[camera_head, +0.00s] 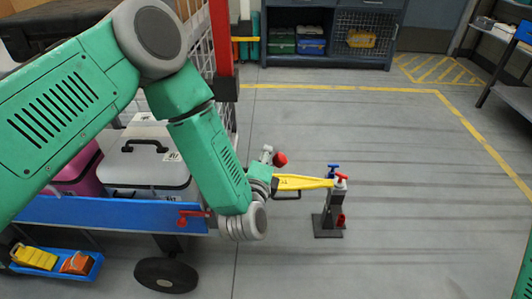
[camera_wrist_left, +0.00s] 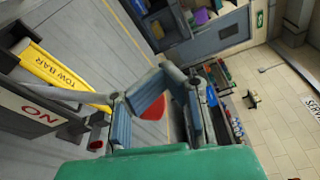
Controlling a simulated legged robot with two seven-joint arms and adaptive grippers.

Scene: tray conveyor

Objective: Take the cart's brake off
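The cart's blue deck edge (camera_head: 105,213) is at the left of the head view. A red lever (camera_head: 190,216) is on that edge; whether it is the brake cannot be told. My left gripper (camera_head: 268,158) is right of the cart, by a red knob (camera_head: 281,159). In the left wrist view the gripper's tips (camera_wrist_left: 171,72) lie close together. A red rounded thing (camera_wrist_left: 152,108) shows between the fingers, partly hidden; contact cannot be told. A yellow tow bar (camera_head: 305,182) reaches from near the gripper to a dark stand (camera_head: 328,222). My right gripper is out of view.
A white case (camera_head: 145,165) stands on the cart, partly behind my left arm. A blue tray (camera_head: 55,262) is low at the left, near a black wheel (camera_head: 166,275). A shelf unit (camera_head: 330,38) stands at the back.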

